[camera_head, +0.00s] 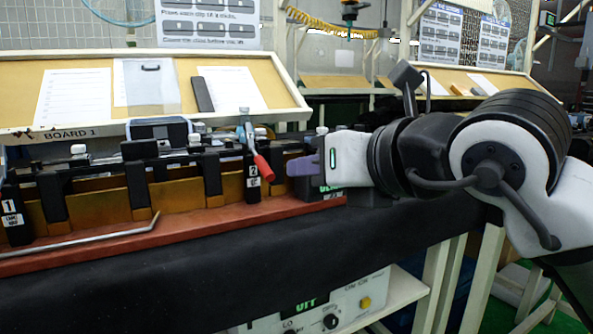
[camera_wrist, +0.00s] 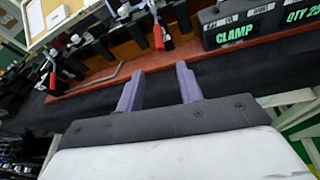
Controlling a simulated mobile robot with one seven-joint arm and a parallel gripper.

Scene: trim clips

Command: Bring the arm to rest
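My gripper (camera_head: 291,167) reaches in from the right in the head view, in front of the right end of the fixture (camera_head: 120,240). My arm, white and black, stretches from the right edge toward it. In the wrist view, my gripper (camera_wrist: 156,78) has its two purple fingers apart with nothing between them. Dark cloth shows behind the fingers. I cannot tell the exact gap between the fingers and the fixture. The red-handled clamp (camera_head: 263,168) stands just left of the fingertips, and it also shows in the wrist view (camera_wrist: 158,38).
A black box marked CLAMP (camera_wrist: 236,32) lies beyond the fingers at right. A bent metal rod (camera_head: 95,240) lies on the fixture's red base. Several black clips stand along the fixture. A tilted board with papers (camera_head: 150,65) is behind. Dark cloth (camera_head: 200,285) covers the table front.

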